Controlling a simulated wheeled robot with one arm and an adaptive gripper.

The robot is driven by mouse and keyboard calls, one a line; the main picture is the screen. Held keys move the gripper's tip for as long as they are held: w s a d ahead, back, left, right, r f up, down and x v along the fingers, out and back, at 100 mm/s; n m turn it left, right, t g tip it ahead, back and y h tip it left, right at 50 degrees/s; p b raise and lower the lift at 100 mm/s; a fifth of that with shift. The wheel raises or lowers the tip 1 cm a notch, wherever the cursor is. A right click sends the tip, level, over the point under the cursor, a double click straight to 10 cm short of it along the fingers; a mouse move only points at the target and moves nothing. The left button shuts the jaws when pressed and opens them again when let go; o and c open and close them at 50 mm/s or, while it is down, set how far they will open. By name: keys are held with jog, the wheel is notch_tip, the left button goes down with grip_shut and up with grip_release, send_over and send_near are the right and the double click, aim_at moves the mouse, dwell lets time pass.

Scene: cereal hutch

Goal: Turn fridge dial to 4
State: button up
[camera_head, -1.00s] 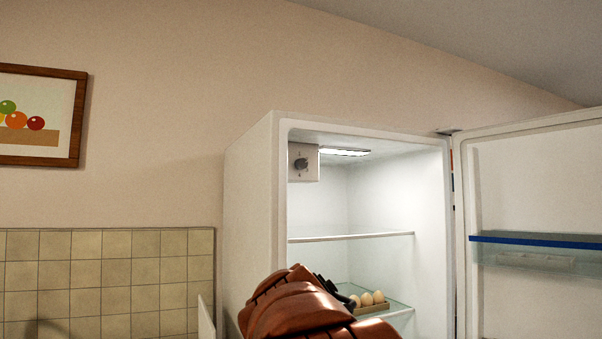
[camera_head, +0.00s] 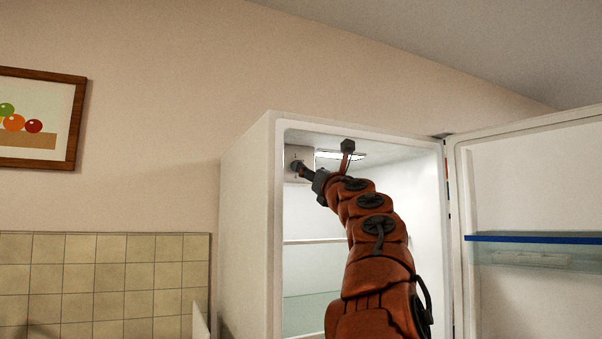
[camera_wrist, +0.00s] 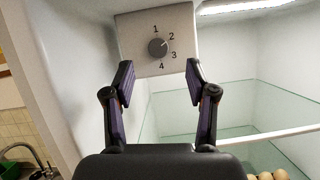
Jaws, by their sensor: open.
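The fridge dial (camera_wrist: 158,47) is a dark round knob on a pale control box (camera_wrist: 183,25) with the numbers 1 to 4 around it. Its light mark seems to point up and right, near 2. In the head view the control box (camera_head: 292,153) is at the fridge's upper left inside, and my gripper (camera_head: 299,168) covers part of it. In the wrist view my gripper (camera_wrist: 159,74) is open and empty, its two fingers spread below and to either side of the dial. Whether a finger touches the box is unclear.
The fridge (camera_head: 247,220) stands with its door (camera_head: 530,190) open to the right. A lamp (camera_wrist: 240,6) is lit on its ceiling. A glass shelf (camera_wrist: 285,133) and eggs (camera_wrist: 268,175) lie below right of my gripper. The fridge's side wall is close on the left.

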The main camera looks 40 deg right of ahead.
jog(key=w+d+r+n+y+p, duration=0.1)
jog(key=w+d+r+n+p, duration=0.1)
jog(key=w+p, duration=0.4)
jog(key=shift+w+d, duration=0.3)
jog(key=shift+w, duration=0.2)
dwell(0.3)
grip_shut()
dwell(0.4)
